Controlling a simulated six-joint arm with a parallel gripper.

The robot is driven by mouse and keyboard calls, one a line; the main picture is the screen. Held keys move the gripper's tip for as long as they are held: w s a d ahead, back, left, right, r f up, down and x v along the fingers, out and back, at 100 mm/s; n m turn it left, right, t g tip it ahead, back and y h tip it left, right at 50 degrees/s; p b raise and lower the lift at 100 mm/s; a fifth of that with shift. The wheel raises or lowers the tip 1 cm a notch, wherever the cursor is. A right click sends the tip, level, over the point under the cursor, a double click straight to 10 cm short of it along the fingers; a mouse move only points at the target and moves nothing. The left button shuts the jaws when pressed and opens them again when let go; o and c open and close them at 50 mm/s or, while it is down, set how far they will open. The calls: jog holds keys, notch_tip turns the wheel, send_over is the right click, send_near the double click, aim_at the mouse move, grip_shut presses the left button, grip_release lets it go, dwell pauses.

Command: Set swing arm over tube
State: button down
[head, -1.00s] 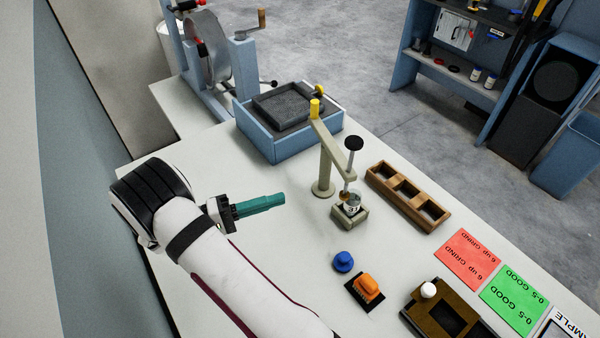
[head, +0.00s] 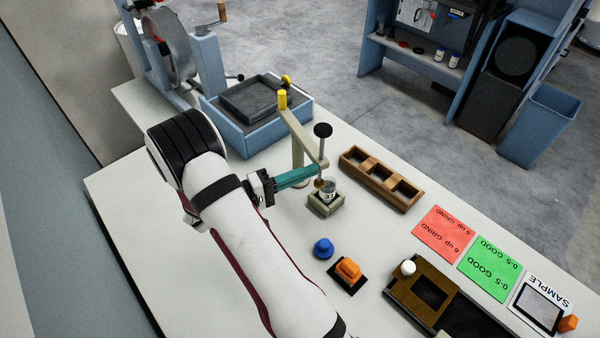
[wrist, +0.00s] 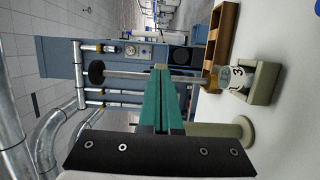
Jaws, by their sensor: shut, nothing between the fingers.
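The beige swing arm (head: 303,135) sits on an upright post, with a yellow cap at its far end and a black-knobbed rod (head: 322,145) hanging at its near end. The small labelled glass tube (head: 329,188) stands in a beige block (head: 325,205) below that rod. The rod's brass-coloured lower end is close to the tube's mouth; I cannot tell if it is centred. My gripper (head: 317,170) has teal fingers, shut and empty, with tips beside the rod end of the arm. In the wrist view the fingers (wrist: 160,70) hide part of the arm; contact is unclear.
A wooden three-slot tray (head: 380,178) lies right of the tube. A blue box (head: 256,125) stands behind. Red and green cards (head: 445,233) lie to the right.

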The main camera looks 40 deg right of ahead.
jog(key=shift+s+x, duration=0.2)
jog(key=shift+x, duration=0.8)
jog(key=shift+s+x, duration=0.2)
jog(key=shift+x, duration=0.8)
jog(key=shift+a, duration=0.1)
jog(key=a, duration=1.4)
jog(key=s+a+r+m+g+y, duration=0.25)
jog(key=s+r+y, duration=0.25)
jog(key=s+y, duration=0.45)
jog(key=s+a+t+y, duration=0.3)
jog(key=a+y, duration=0.2)
jog(key=a, duration=0.2)
jog(key=s+a+r+t+y, duration=0.1)
jog(key=s+a+t+y, duration=0.2)
jog(key=a, duration=0.4)
jog(key=shift+t+y, duration=0.65)
jog(key=shift+y, duration=0.2)
